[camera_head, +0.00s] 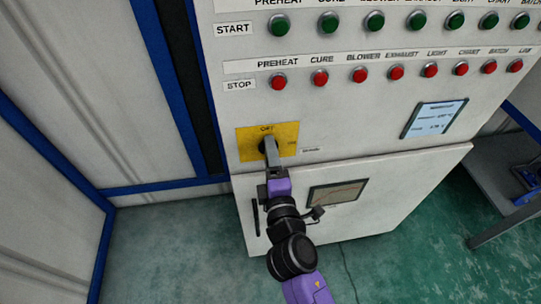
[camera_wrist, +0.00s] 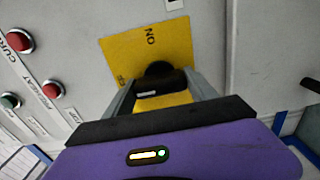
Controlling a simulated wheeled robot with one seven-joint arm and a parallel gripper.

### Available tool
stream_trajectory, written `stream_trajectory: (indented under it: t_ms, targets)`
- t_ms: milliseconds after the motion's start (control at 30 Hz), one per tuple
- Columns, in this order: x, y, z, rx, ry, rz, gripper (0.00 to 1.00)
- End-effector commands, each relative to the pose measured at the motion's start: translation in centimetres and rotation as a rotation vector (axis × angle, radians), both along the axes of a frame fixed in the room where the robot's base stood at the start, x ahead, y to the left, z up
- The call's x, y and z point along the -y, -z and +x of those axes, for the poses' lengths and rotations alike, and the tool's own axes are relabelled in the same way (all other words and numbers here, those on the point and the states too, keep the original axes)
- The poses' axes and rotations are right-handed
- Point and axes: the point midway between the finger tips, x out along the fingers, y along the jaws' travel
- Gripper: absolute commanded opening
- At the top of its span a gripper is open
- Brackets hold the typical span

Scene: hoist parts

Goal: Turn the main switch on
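The main switch is a black knob (camera_head: 262,146) on a yellow plate (camera_head: 246,150) on the grey cabinet front. "OFF" is printed at the top of the plate and smaller lettering is at its right edge. In the wrist view the plate (camera_wrist: 172,38) shows "ON", and the black knob (camera_wrist: 160,76) lies between my two grey fingers. My gripper (camera_wrist: 161,82) is apart at the fingers, one on each side of the knob. I cannot tell whether they touch it. In the head view my gripper (camera_head: 271,150) covers part of the knob.
Above the switch are rows of green START buttons (camera_head: 328,22) and red STOP buttons (camera_head: 320,77). A small screen (camera_head: 434,119) is at the right. A lower door with a chart window (camera_head: 335,195) is beneath. A grey table (camera_head: 505,180) stands at the right.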

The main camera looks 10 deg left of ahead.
Motion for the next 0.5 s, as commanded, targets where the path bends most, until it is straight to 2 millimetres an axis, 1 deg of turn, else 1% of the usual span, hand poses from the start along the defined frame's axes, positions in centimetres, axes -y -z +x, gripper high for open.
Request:
stream_trajectory:
  t_ms: [267,500]
  targets:
    - [0.01,0.11,-0.03,-0.006,0.000,0.021,0.25]
    - [0.00,0.29,-0.03,-0.037,0.000,0.128,0.25]
